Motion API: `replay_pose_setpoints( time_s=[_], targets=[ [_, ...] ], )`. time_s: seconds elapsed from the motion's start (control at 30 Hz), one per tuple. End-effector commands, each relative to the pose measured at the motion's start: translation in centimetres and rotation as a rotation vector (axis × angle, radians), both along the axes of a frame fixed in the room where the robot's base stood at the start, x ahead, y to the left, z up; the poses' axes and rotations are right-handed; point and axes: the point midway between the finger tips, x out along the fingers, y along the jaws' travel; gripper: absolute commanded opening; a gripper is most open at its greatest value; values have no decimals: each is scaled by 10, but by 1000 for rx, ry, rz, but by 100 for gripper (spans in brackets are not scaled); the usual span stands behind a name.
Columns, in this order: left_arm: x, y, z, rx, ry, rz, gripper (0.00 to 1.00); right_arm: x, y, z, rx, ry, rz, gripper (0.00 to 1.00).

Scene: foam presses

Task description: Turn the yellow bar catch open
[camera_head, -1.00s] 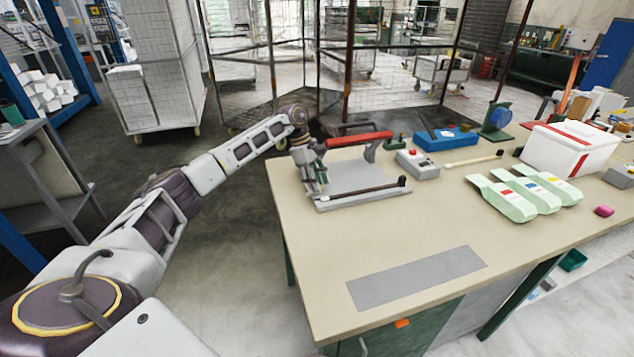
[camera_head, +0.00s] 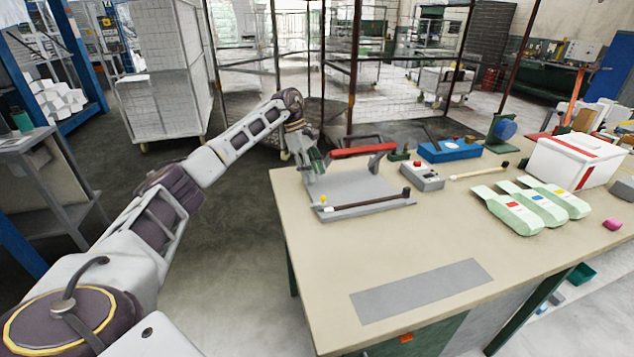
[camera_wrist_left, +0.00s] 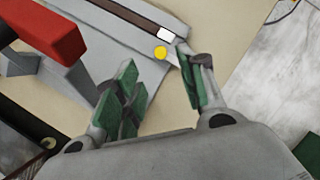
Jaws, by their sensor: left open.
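The yellow catch (camera_head: 323,198) is a small yellow knob at the near left corner of the grey press plate (camera_head: 352,185). In the left wrist view the yellow knob (camera_wrist_left: 160,53) lies beside the white end of a dark bar (camera_wrist_left: 120,14). In the head view this bar (camera_head: 368,203) runs along the plate's front edge to a black post. My left gripper (camera_head: 315,164) is above the plate's left edge, behind the knob and apart from it. In the wrist view its green-padded fingers (camera_wrist_left: 157,68) are spread, with nothing held. My right gripper is not in view.
A red press handle (camera_head: 362,151) stands over the plate's back, close to my left gripper. Behind and right are a grey button box (camera_head: 421,177), a blue box (camera_head: 450,150) and pale green foam pieces (camera_head: 540,205).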

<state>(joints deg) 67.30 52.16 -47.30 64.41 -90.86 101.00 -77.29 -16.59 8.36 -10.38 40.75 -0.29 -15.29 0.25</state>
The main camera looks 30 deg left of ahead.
Motion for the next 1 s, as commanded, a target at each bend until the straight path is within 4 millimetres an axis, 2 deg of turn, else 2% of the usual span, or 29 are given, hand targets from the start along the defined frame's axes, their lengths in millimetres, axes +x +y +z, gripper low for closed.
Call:
replay_pose_setpoints(
  time_s=[0.1,0.33,1.0],
  targets=[
    [0,6,15,-1,-2,1,40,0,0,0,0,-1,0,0],
    [-1,13,32,0,-1,0,40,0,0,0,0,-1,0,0],
    [-1,15,36,0,1,0,40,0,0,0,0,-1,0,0]
  ],
)
